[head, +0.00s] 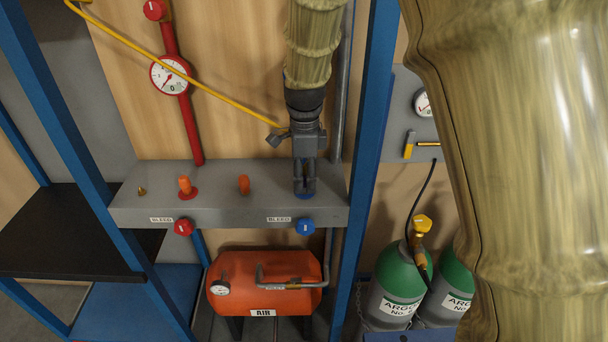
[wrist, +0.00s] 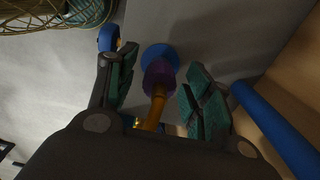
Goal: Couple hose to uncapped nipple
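A grey manifold box (head: 225,207) carries a row of ports: a small bare brass nipple (head: 141,190) at left, an orange-topped one on a red ring (head: 185,187), another orange-topped one (head: 244,184), and one at right under my gripper (head: 305,188). The wrist view shows a blue ring (wrist: 159,55) there, with a purple fitting (wrist: 159,75) at it and a yellow-orange tube (wrist: 154,110) running back from the fitting. My gripper (wrist: 161,88) is open, its teal-padded fingers either side with visible gaps. The yellow hose (head: 190,73) slants from upper left to behind my wrist. Whether the fitting is seated cannot be told.
Red (head: 183,227) and blue (head: 305,227) bleed knobs sit on the box front. A red pipe with a gauge (head: 170,75) rises behind it. A blue post (head: 367,110) stands close right of my gripper. An orange air tank (head: 262,272) is below, green-topped cylinders (head: 396,275) at right.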

